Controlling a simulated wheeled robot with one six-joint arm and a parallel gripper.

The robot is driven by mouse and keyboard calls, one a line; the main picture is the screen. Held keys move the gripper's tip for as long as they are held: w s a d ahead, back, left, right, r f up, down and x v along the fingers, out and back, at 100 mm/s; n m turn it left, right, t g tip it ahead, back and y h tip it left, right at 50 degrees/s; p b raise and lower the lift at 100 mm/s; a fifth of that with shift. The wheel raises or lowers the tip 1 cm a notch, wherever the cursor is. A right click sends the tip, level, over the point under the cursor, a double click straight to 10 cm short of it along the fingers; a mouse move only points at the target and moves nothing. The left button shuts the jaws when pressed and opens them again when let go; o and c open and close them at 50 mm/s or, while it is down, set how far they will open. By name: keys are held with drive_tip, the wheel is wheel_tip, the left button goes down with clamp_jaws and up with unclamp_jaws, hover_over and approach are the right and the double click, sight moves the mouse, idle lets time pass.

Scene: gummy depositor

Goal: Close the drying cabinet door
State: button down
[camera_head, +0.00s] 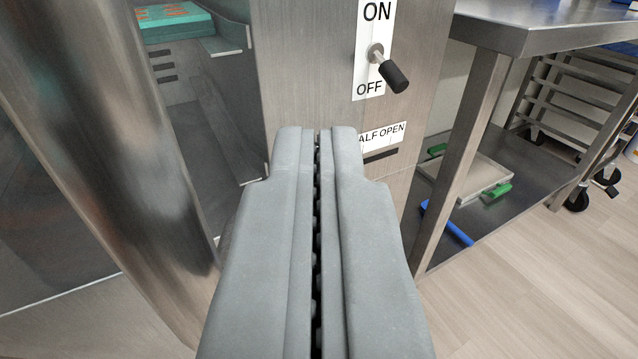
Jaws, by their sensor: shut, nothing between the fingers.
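The drying cabinet's steel front post (310,60) stands ahead, and its interior (205,110) shows through a gap to the left. At left is what looks like the cabinet door, a glass panel (40,240) with a large shiny vertical steel bar (120,130) in front of it, likely its handle. The door stands ajar; its hinge is out of view. My gripper (318,132) is shut and empty, pointing at the post, right of the bar and apart from it. Its tips cover part of a label reading "ALF OPEN"; I cannot tell whether they touch the post.
A switch lever (390,72) on an ON/OFF plate sticks out from the post. A teal tray (178,28) with orange pieces sits inside the cabinet. A steel table (500,35) with a lower shelf stands at right, and a wheeled rack (570,95) behind it. Wood floor (530,290) is clear at lower right.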

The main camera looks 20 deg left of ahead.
drive_tip(key=w+a+n+g+y, duration=0.2)
drive_tip(key=w+a, duration=0.3)
drive_tip(key=w, duration=0.3)
drive_tip(key=w+a+n+g+y, duration=0.2)
drive_tip(key=w+a+y, duration=0.2)
drive_tip(key=w, duration=0.4)
drive_tip(key=shift+w+a+n, duration=0.25)
drive_tip(key=shift+a+n, duration=0.05)
drive_tip(key=shift+a, duration=0.6)
drive_tip(key=shift+a, duration=0.15)
drive_tip(key=shift+r, duration=0.1)
